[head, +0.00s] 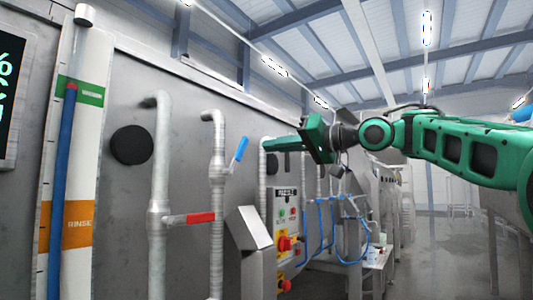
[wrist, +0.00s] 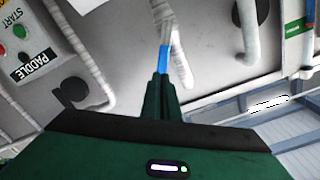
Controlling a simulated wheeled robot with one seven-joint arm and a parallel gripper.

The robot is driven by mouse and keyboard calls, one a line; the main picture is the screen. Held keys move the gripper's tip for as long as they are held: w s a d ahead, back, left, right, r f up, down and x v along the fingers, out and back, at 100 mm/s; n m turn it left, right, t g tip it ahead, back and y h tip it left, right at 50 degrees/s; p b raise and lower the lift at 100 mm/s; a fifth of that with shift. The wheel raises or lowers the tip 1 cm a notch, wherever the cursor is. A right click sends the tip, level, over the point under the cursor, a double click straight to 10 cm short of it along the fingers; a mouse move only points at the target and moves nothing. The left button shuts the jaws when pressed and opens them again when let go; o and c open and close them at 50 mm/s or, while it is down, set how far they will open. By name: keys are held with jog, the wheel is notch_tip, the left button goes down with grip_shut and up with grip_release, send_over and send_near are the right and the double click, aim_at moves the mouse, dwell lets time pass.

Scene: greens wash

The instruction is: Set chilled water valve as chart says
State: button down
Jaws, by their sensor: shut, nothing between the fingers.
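A blue valve handle (head: 240,149) on a wrapped vertical pipe (head: 217,175) slants up and to the right. A red valve handle (head: 190,218) lies about level on the pipe to its left. My gripper (head: 268,145) is shut and empty, just right of the blue handle. In the wrist view the blue handle (wrist: 165,60) meets the tips of my shut fingers (wrist: 162,82); I cannot tell whether they touch. A tall gauge (head: 82,170) has a green band, an orange band with partly readable lettering, and a blue column topping out at the green band. No separate chart is readable.
A dark display (head: 10,85) with green digits is at the far left. A control panel (head: 286,215) with a red knob, labelled PADDLE in the wrist view (wrist: 35,65), stands below my arm. A grey sloped box (head: 248,240) is beside it. Open floor (head: 440,260) lies at right.

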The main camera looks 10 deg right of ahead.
aim_at(239, 155)
jog(key=w+a+m+h, duration=0.2)
jog(key=w+m, duration=0.1)
jog(key=m, duration=0.7)
jog(key=w+a+m+t+h, duration=0.1)
jog(key=w+a+m+h, duration=0.1)
jog(key=m, duration=0.8)
jog(key=shift+w+a+f+m+h, duration=0.25)
jog(key=shift+w+m+h, duration=0.15)
jog(key=shift+w+h, duration=0.25)
